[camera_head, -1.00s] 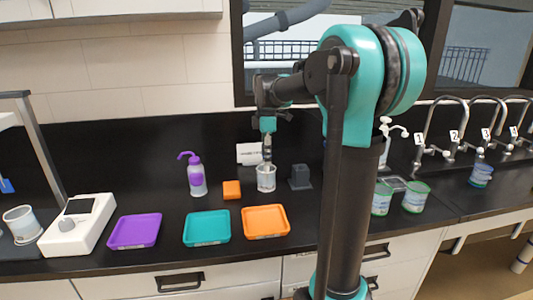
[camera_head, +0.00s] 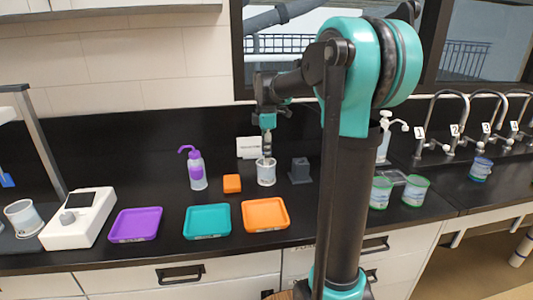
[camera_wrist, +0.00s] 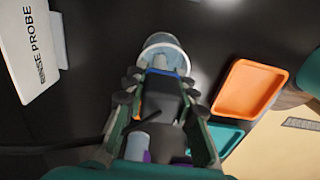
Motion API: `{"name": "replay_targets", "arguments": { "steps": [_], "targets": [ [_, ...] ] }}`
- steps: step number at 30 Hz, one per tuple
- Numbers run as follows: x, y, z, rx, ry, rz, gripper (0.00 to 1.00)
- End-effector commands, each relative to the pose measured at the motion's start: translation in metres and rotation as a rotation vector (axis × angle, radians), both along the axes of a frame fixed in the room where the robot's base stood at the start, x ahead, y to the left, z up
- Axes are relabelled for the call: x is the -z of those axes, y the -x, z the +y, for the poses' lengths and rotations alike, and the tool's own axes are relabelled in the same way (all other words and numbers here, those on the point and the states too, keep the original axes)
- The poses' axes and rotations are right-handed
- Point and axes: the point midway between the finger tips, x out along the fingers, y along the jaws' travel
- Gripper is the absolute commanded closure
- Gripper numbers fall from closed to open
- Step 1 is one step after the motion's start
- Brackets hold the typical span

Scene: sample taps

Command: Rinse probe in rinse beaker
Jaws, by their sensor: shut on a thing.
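The rinse beaker (camera_head: 266,176) is a clear cup standing on the black counter. In the wrist view its rounded rim (camera_wrist: 165,42) shows just beyond my fingertips. My gripper (camera_head: 267,141) points down right above the beaker. It is shut on the probe (camera_head: 266,153), which is upright, its lower end at or inside the beaker's mouth. How deep the tip reaches is hidden. In the wrist view my gripper (camera_wrist: 160,82) has its fingers on both sides of the held probe's body. A white card (camera_wrist: 30,45) reading "...SE PROBE" stands behind the beaker.
Purple (camera_head: 136,225), teal (camera_head: 207,222) and orange (camera_head: 266,216) trays lie in front. Green-rimmed cups (camera_head: 414,191) stand near the taps.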

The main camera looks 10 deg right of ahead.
Motion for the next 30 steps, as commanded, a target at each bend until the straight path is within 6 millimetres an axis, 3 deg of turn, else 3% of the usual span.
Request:
{"name": "replay_targets", "arguments": {
  "steps": [30],
  "targets": [
    [0.0, 0.006, 0.006, 0.0, 0.0, 0.0, 0.99]
  ]
}}
